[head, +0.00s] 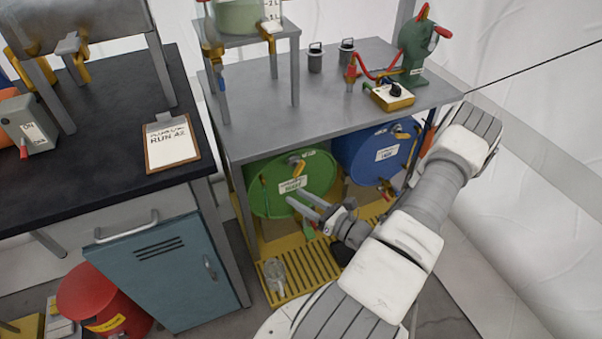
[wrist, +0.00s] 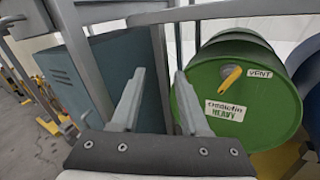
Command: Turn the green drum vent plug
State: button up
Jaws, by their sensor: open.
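The green drum (head: 319,174) lies on its side under the grey table, its round end facing out. It also shows at the right of the wrist view (wrist: 272,108). Its vent plug (wrist: 231,76) is a yellow handle beside a "VENT" label (wrist: 260,73), slanting up to the right there. In the head view the vent plug (head: 297,165) is small, near the drum's upper middle. My gripper (head: 296,198) is open and empty, in front of the drum's lower part. In the wrist view my gripper (wrist: 159,74) has its fingertips left of the drum, apart from the plug.
A blue drum (head: 375,150) lies right of the green one. A yellow grated tray (head: 298,275) is below, with a clear jar (head: 273,275) on it. A table leg (head: 242,205) and a blue-grey cabinet (head: 165,275) stand on the left. The tabletop (head: 335,105) is above the drums.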

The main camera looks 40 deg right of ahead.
jog(key=s+d+f+m+h, duration=0.4)
jog(key=d+f+m+h, duration=0.25)
jog(key=m+h, duration=0.25)
jog(key=b, duration=0.4)
send_near(300, 172)
jog(key=x, duration=0.9)
jog(key=shift+w+d+r, duration=0.1)
jog(key=shift+w, duration=0.25)
grip_shut()
